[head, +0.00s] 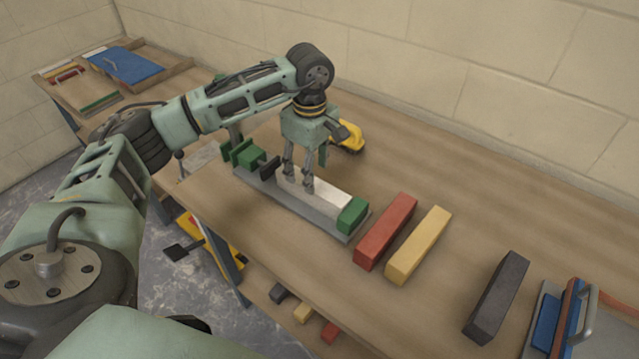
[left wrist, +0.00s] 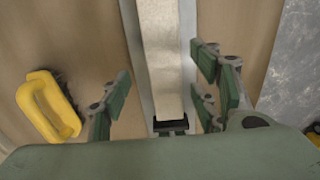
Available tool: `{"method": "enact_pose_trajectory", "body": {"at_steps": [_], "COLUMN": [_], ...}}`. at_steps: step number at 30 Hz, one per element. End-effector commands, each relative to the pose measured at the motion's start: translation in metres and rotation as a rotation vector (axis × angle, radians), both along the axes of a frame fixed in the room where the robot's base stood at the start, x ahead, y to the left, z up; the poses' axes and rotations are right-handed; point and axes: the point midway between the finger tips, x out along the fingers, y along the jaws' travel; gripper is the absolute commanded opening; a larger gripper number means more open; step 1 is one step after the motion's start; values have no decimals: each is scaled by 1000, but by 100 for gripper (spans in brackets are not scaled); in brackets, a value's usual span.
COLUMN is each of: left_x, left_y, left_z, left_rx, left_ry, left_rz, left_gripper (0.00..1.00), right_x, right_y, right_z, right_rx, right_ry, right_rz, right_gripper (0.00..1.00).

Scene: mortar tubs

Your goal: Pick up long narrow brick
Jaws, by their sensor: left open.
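A long pale brick (head: 325,195) lies in a grey channel-like holder (head: 290,211), with a green block (head: 353,214) at its near right end and a dark block (head: 270,167) at its other end. My left gripper (head: 298,184) hangs over the pale brick, pointing down. In the left wrist view its fingers are spread open, one on each side of the pale brick (left wrist: 160,50); whether they touch it cannot be told. Other long narrow bricks lie loose to the right: red (head: 385,231), yellow (head: 418,245) and dark grey (head: 497,297).
A yellow-handled brush (head: 349,138) lies behind the gripper; it also shows in the left wrist view (left wrist: 48,105). A blue float with a metal handle (head: 565,325) is at the right. A second table at the back left holds a blue board (head: 125,63). The table behind the bricks is clear.

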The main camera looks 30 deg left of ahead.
Motion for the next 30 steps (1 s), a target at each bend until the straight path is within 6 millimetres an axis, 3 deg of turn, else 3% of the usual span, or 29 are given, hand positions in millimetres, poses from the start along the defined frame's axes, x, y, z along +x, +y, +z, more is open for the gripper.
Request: {"method": "enact_pose_trajectory", "body": {"at_steps": [10, 15, 23, 30], "left_x": [-3, -2, -1, -1], "left_y": [-7, -6, -6, -6], "left_z": [-44, -63, -66, -66], "left_rx": [-1, 0, 0, 0], "left_ry": [4, 1, -1, -1], "left_rz": [0, 0, 0, 0], "left_gripper": [56, 56, 56, 35], "right_x": [-33, -25, -9, -11], "right_y": [-1, -1, 1, 1], "right_z": [15, 17, 18, 17], "right_rx": [-3, -3, 1, 1], "right_ry": [45, 35, 9, 14], "right_rz": [0, 0, 1, 1], "right_gripper": [40, 40, 40, 40]}}
